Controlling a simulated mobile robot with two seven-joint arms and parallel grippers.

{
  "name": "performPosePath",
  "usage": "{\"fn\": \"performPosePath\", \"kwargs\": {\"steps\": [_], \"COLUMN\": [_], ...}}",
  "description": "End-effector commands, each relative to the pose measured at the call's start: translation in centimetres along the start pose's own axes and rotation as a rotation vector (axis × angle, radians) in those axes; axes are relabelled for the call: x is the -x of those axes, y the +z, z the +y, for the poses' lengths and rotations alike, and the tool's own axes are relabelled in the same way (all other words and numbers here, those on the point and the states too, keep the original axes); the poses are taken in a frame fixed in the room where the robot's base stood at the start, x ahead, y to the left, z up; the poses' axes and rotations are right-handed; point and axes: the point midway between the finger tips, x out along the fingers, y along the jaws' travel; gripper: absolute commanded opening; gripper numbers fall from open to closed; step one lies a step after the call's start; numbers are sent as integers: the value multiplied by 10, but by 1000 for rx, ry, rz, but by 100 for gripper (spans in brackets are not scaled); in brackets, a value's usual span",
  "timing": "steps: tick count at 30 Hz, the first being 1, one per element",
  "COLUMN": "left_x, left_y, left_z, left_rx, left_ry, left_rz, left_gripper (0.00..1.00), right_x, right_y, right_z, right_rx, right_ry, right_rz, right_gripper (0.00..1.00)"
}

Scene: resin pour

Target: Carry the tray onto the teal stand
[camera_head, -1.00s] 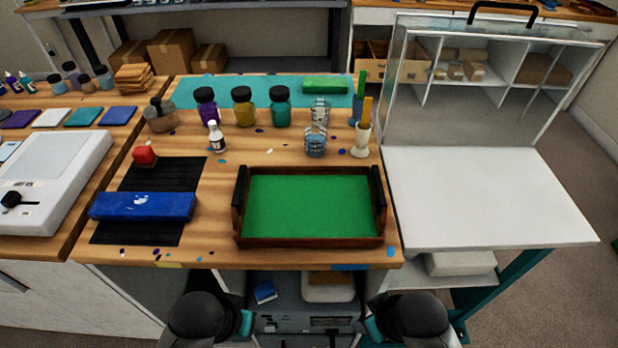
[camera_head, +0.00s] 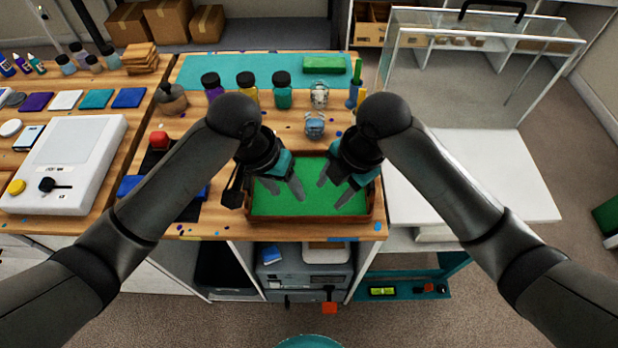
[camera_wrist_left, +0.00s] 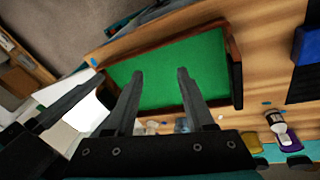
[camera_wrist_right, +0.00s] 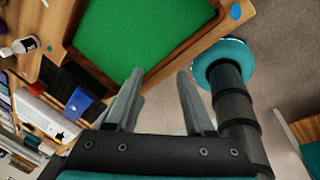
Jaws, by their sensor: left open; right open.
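The tray (camera_head: 300,208) has a dark wooden rim, black side handles and an empty green lining. It lies on the workbench near its front edge. My left gripper (camera_head: 287,192) is open and empty above the tray's left half; my right gripper (camera_head: 332,194) is open and empty above its right half. The tray also shows in the left wrist view (camera_wrist_left: 205,50) and the right wrist view (camera_wrist_right: 120,30), with nothing between the fingers. My arms partly hide its sides. A teal frame (camera_head: 405,290), possibly part of the stand, shows low at the right.
A white panel (camera_head: 475,180) extends right of the bench before a clear-fronted cabinet (camera_head: 450,75). Bottles (camera_head: 282,95) and cups (camera_head: 315,128) stand behind the tray. A blue item (camera_head: 130,187) lies left of it, partly hidden. A white scale (camera_head: 65,165) is further left.

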Motion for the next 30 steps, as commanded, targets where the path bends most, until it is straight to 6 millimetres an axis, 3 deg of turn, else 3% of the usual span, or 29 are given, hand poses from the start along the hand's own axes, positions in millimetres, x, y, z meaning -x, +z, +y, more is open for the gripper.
{"fn": "performPosePath", "kwargs": {"steps": [6,15,20,30], "left_x": [40,94,104,104], "left_y": [-38,-66,-70,-70], "left_z": [-39,-83,-90,-91], "left_rx": [102,283,320,322], "left_ry": [-106,-206,-220,-220], "left_rz": [-80,-134,-141,-142], "left_gripper": [54,54,54,54], "right_x": [40,94,104,104], "right_y": [50,102,110,110], "right_z": [21,31,32,32], "right_rx": [453,808,866,871], "right_ry": [-129,-251,-268,-269], "right_rz": [-35,-18,-8,-7], "right_gripper": [54,54,54,54]}}
